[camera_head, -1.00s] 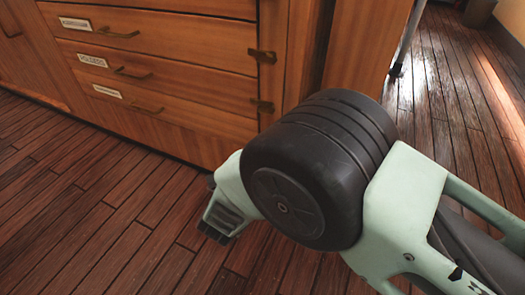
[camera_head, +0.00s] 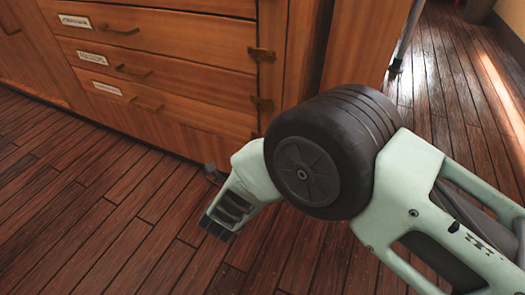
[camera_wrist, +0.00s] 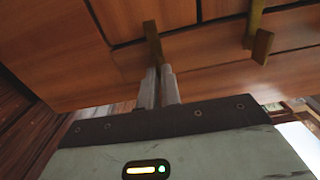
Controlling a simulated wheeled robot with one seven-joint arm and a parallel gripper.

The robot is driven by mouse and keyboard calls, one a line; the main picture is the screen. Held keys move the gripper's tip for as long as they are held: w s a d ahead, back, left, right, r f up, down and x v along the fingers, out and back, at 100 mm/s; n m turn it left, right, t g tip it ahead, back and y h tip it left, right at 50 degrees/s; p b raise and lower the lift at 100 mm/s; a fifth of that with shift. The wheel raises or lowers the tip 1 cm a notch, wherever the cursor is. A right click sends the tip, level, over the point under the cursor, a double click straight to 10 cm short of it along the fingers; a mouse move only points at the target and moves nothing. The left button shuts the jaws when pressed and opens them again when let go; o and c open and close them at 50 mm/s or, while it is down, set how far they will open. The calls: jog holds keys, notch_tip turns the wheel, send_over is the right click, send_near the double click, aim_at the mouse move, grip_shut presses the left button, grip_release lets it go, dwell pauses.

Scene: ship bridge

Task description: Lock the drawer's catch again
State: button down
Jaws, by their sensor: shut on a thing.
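The wooden drawer unit (camera_head: 165,125) stands in the head view with several labelled drawers, all looking shut. Brass catches show at its right side: an upper catch (camera_head: 262,55) and a lower catch (camera_head: 262,103). In the wrist view, my gripper (camera_wrist: 157,72) reaches up toward the wooden front with its two fingers close together. The fingertips are shut on the lower end of a brass catch (camera_wrist: 152,32), which lies across a dark seam. I cannot tell which of the catches in the head view this is. The fingers are not clearly visible in the head view.
Another brass fitting (camera_wrist: 262,46) sits to the right in the wrist view, apart from my fingers. Drawer handles (camera_head: 118,32) stick out from the fronts. The plank floor (camera_head: 90,220) is clear at the left. A thin metal leg (camera_head: 403,45) stands at upper right.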

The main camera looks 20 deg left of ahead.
jog(key=shift+a, duration=0.1)
jog(key=c, duration=1.6)
grip_release()
jog(key=shift+s, duration=0.1)
jog(key=s+a+p, duration=0.1)
jog(key=s+p, duration=0.5)
jog(key=s, duration=1.1)
jog(key=shift+s, duration=0.15)
jog(key=shift+a, duration=0.15)
